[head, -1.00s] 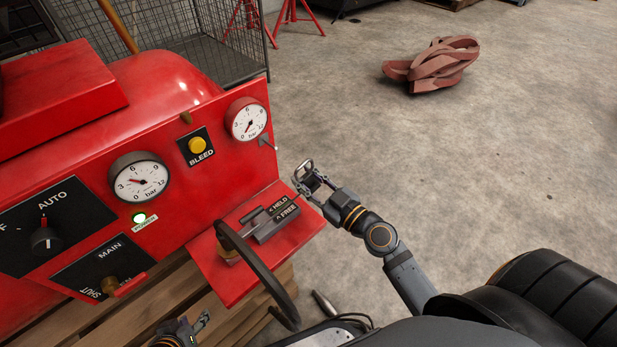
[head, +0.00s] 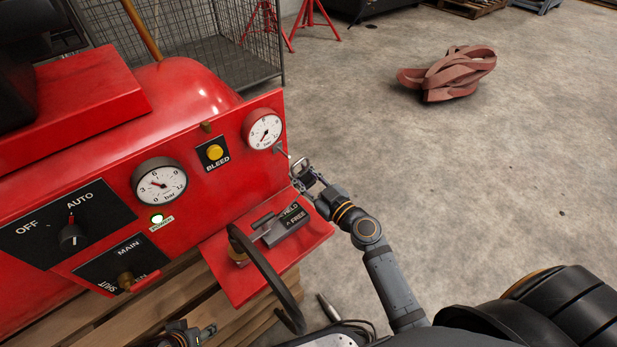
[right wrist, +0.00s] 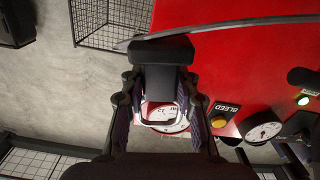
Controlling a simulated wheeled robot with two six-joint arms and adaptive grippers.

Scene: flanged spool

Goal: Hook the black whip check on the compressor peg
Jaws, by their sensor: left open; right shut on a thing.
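My right gripper (head: 312,186) is shut on the whip check, beside the right end of the red compressor panel (head: 222,187). The whip check's metal loop (head: 300,166) sticks up from the fingers, just below and right of the small peg (head: 283,152) under the right gauge. I cannot tell whether loop and peg touch. In the right wrist view the pale loop (right wrist: 146,112) shows between the fingers, in front of a gauge; the peg cannot be made out. My left gripper (head: 200,334) is open at the bottom edge, low beside the pallet, partly cut off.
A red shelf (head: 262,285) with a HELD/FREE latch (head: 280,226) juts out below the panel. Wooden pallet boards (head: 185,295) lie under the compressor. Folded red-brown hose (head: 450,75) lies on otherwise open floor to the right.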

